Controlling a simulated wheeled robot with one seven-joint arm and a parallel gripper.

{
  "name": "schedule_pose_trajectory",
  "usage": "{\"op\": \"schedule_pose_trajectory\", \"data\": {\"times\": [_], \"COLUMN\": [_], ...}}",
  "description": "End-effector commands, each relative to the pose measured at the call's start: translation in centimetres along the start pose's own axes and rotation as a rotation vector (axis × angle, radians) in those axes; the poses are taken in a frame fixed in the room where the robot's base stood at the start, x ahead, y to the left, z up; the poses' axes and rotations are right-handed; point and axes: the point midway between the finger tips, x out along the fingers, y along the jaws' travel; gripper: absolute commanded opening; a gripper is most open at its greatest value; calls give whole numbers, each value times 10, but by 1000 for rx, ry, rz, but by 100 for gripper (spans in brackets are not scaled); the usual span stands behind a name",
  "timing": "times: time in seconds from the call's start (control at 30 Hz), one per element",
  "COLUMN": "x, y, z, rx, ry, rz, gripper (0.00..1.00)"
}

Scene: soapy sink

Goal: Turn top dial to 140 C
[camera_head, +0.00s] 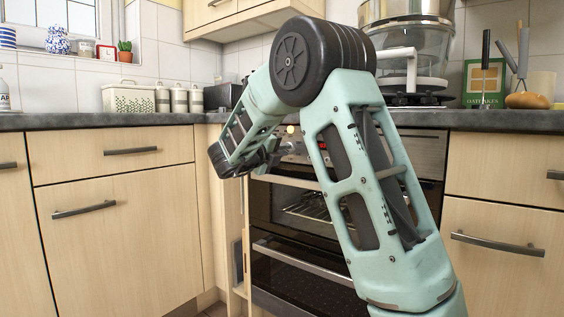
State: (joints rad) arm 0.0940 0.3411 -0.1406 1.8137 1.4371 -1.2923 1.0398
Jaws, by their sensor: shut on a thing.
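The built-in oven (330,210) stands under the worktop, with a control panel (297,148) along its top. My gripper (274,152) is at the left end of this panel, small in view and seen from the side. It is shut on a dial there, which its fingers mostly hide. A small pale round spot (290,129) shows just above the fingers; I cannot tell if it is part of a dial. No dial marking or temperature can be read. My arm covers the middle of the panel.
The oven's upper door handle (285,181) runs just below my gripper. The dark worktop edge (120,121) is above. Wooden drawers (115,165) flank the left side, and a drawer with a handle (498,244) is at right. Canisters and a glass steamer stand on top.

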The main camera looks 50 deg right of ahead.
Motion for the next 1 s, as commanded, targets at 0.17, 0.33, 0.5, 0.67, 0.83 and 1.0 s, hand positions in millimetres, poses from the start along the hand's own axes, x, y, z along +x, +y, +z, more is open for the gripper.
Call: {"op": "schedule_pose_trajectory", "data": {"times": [0.17, 0.33, 0.5, 0.67, 0.83, 1.0], "x": [0, 0, 0, -1, 0, 0], "y": [3, 2, 2, 2, 2, 1], "z": [-2, -1, -1, -1, -1, 0], "rx": [60, 85, 91, 90, 90, 90], "ry": [2, 2, 2, 2, 2, 1], "rz": [3, 3, 3, 3, 3, 2], "gripper": [0, 0, 0, 0, 33, 33]}}
